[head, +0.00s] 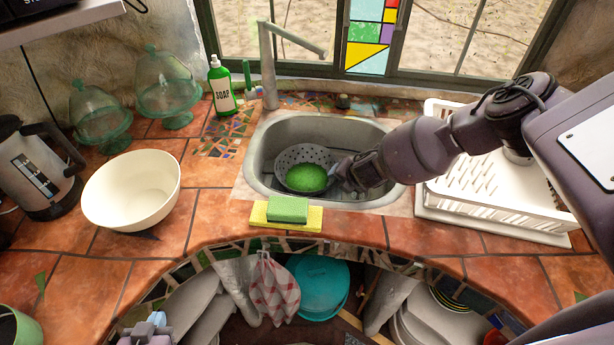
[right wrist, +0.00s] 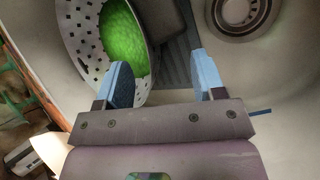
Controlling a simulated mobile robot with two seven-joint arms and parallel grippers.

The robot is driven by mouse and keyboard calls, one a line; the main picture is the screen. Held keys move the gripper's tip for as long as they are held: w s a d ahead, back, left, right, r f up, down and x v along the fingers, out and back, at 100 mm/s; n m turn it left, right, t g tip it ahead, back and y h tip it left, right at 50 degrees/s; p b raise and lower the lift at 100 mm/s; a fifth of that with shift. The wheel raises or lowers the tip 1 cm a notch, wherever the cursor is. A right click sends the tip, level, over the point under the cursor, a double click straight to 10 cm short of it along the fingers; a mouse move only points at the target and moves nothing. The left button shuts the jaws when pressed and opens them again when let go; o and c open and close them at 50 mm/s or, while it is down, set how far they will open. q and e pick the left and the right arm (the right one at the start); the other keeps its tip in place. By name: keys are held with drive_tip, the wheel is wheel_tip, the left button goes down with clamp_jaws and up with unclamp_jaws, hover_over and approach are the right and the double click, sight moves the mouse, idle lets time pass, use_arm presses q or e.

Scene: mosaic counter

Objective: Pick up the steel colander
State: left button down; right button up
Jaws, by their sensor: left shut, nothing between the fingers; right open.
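The steel colander (head: 303,155) sits in the sink, a grey perforated bowl with something bright green (head: 306,179) inside. It also shows at the upper left of the right wrist view (right wrist: 78,62). My right gripper (right wrist: 163,80) is open at the colander's right side. In the wrist view one blue finger overlaps the bowl's inside and the other is outside, so the rim appears to lie between them; contact cannot be told. In the head view my right gripper (head: 342,173) is partly hidden by its own arm. My left gripper (head: 152,327) is shut and empty at the lower left.
The metal sink (head: 256,150) surrounds the colander, with a faucet (head: 268,75) behind. Sponges (head: 287,211) lie at its front edge. A white dish rack (head: 495,185) stands right, a cream bowl (head: 130,190) and kettle (head: 35,165) left. Tiled counter between bowl and sink is clear.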

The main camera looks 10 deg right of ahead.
drive_tip(key=shift+b+x, duration=0.35)
drive_tip(key=shift+x, duration=2.2)
drive_tip(key=shift+d, duration=0.15)
drive_tip(key=shift+r, duration=0.1)
clamp_jaws()
drive_tip(key=shift+s+d, duration=0.1)
